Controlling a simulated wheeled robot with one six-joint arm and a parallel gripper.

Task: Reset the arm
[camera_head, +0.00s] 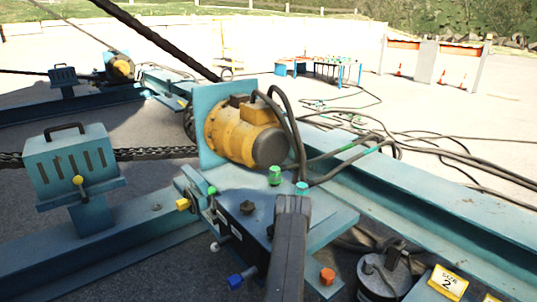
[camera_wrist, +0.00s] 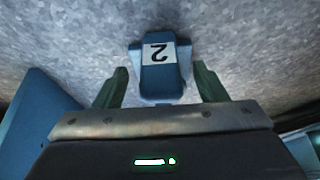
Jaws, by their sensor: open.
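My gripper (camera_wrist: 161,80) is open in the wrist view, with one dark green finger on each side. A blue block (camera_wrist: 160,78) with a white label reading 2, upside down in the picture, shows between the fingers. A gap shows on each side of it, and I cannot tell its depth from the fingers. In the head view my dark arm rises from the bottom middle, in front of a blue machine bench (camera_head: 335,222). My fingers cannot be made out there.
The bench carries a yellow motor (camera_head: 240,132), green knobs and an orange knob (camera_head: 327,276). A blue vented box (camera_head: 72,165) stands left. A dark canister (camera_head: 383,274) and a yellow sign (camera_head: 448,282) are at lower right. Cables (camera_head: 440,150) run across the right side.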

